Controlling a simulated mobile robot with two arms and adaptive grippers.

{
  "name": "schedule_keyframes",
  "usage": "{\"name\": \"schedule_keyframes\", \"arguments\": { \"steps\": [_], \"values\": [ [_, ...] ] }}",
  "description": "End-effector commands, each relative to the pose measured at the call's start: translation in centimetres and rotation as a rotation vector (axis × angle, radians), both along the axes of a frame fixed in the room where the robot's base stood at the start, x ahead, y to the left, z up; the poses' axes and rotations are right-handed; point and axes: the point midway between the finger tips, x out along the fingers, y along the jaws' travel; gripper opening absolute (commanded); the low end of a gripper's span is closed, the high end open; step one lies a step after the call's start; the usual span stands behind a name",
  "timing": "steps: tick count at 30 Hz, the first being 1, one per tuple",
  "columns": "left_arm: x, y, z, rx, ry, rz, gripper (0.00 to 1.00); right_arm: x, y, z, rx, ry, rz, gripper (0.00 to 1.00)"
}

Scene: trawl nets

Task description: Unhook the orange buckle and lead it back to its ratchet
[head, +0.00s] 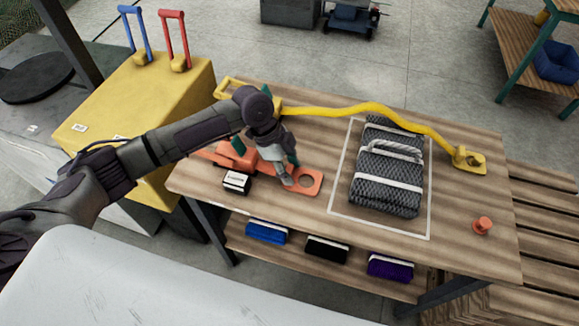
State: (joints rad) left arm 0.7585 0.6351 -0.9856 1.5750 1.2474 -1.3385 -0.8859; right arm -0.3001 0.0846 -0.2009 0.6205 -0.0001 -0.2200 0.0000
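The orange buckle (313,183), a flat plate with a round hole, is on the wooden table left of the net bundle. The orange ratchet (232,157) is just to its left, partly hidden behind my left arm. My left gripper (288,180) points down at the buckle's left end. Its fingers overlap the plate; I cannot tell whether they grip it. A bare orange peg (482,226) stands at the table's right end. A yellow strap (345,110) runs across the far end of the grey net bundle (388,175) to a yellow buckle (467,160). My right gripper is out of view.
A small black-and-white block (237,182) sits in front of the ratchet. A white outline frames the net bundle. Blue, black and purple bundles lie on the lower shelf (285,258). A yellow cabinet (150,100) with blue and red handles stands left. The table's front right is mostly clear.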

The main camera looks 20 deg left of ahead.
Motion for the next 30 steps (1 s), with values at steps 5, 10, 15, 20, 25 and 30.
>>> {"name": "schedule_keyframes", "arguments": {
  "steps": [5, 10, 15, 20, 25, 30],
  "values": [
    [0.0, 0.0, 0.0, 0.0, 0.0, 0.0, 0.68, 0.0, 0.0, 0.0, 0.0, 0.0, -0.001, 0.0],
    [0.0, 0.0, 0.0, 0.0, 0.0, 0.0, 0.68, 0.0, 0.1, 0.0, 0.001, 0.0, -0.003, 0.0],
    [0.1, 0.4, 0.9, 0.001, -0.002, 0.001, 0.68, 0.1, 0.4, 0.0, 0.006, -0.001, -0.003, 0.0],
    [0.1, 1.5, 3.5, 0.0, -0.004, 0.001, 0.68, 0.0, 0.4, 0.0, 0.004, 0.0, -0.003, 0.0],
    [0.2, 2.9, 7.0, 0.0, -0.004, 0.001, 0.68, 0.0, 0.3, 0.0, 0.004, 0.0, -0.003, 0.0],
    [0.2, 4.0, 9.6, 0.0, -0.002, 0.001, 0.68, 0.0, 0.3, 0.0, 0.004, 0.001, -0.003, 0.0]
  ]
}}
